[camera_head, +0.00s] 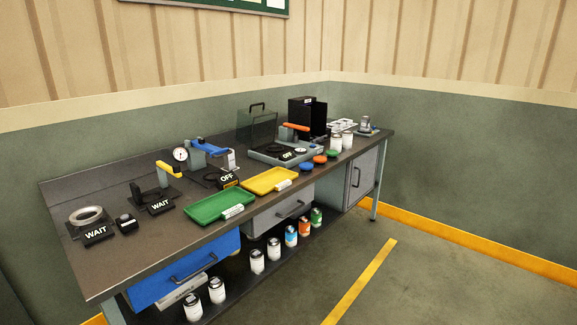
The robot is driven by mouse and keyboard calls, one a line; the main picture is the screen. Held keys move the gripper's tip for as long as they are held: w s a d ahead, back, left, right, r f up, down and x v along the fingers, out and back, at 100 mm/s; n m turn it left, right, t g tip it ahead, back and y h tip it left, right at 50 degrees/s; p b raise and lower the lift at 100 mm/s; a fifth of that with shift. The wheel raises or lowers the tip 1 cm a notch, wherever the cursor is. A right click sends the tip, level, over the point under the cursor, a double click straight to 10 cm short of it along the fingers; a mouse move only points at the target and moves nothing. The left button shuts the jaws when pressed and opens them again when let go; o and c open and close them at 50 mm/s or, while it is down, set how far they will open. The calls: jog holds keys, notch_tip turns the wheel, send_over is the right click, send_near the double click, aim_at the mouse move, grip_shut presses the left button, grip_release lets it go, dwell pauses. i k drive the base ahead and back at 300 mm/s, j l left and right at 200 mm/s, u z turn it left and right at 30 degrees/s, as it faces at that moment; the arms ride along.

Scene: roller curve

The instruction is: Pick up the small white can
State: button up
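Several white cans show, and I cannot tell which one the task means. On the bench top (125,240), towards the far right, two small white cans (336,142) (347,140) stand upright side by side. On the lower shelf (240,291), white cans with dark tops stand upright: two at the front left (193,309) (217,291) and two nearer the middle (257,262) (273,250). My gripper is not in view.
Blue (291,236), orange (305,228) and green (316,218) cans stand beside the shelf's white cans. The bench top holds a green tray (190,214), a yellow tray (255,188) and several devices. A blue drawer (190,262) overhangs the shelf. The floor (430,270) in front is clear.

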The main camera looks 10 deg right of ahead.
aim_at(337, 139)
jog(key=i+l+z, duration=0.3)
jog(key=i, duration=0.55)
jog(key=i+z, duration=0.25)
jog(key=i, duration=0.6)
jog(key=i+u, duration=0.1)
jog(key=i, duration=0.4)
jog(key=i+l+u, duration=0.1)
jog(key=i, duration=0.4)
jog(key=i+l+u, duration=0.1)
jog(key=i, duration=0.4)
jog(key=i+l+u, duration=0.15)
jog(key=i, duration=0.3)
jog(key=k+l+u, duration=0.25)
jog(key=l+u, duration=0.2)
jog(key=k+l+u, duration=0.65)
jog(key=u, duration=0.2)
